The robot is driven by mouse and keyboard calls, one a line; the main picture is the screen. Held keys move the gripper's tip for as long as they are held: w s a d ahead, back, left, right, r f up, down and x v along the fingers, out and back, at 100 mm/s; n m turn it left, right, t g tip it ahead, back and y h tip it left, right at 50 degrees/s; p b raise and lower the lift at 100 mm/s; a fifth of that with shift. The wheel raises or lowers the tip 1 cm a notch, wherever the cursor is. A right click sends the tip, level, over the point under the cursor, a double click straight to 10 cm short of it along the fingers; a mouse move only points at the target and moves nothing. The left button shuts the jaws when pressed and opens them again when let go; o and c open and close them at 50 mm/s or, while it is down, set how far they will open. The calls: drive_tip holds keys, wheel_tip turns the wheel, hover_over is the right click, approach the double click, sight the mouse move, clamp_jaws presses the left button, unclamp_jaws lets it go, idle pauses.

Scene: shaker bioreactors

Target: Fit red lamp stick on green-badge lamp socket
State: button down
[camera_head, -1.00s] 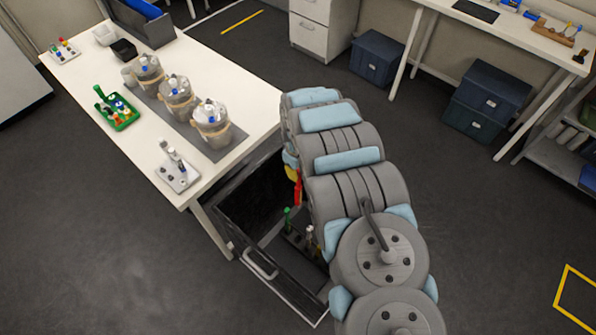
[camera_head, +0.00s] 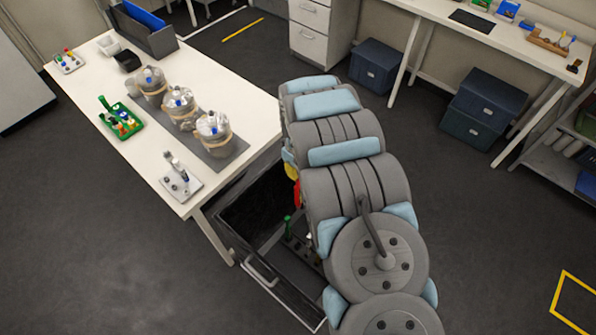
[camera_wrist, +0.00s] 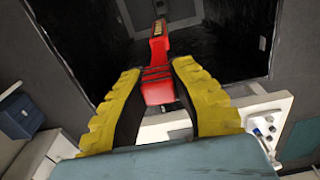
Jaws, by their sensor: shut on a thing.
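My gripper (camera_wrist: 158,108) shows in the wrist view with its two yellow fingers closed around the red lamp stick (camera_wrist: 157,82). The stick points away from the fingers toward a dark open drawer. In the head view my arm hides most of the gripper; a sliver of red stick (camera_head: 297,192) shows beside the arm, over the drawer's edge. I cannot make out a green badge, so I cannot tell which thing is the green-badge lamp socket.
The open black drawer (camera_head: 262,272) holds a rack with a green-topped stick (camera_head: 288,226), partly hidden by my arm. The white table (camera_head: 150,165) carries a small white plate with upright parts (camera_head: 180,187), a green tray (camera_head: 121,122) and jars (camera_head: 212,130). Floor at left is clear.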

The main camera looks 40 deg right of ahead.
drive_tip(key=shift+r+p, duration=1.05)
drive_tip(key=shift+r, duration=2.2)
drive_tip(key=shift+r+p, duration=0.95)
drive_tip(key=shift+r, duration=0.15)
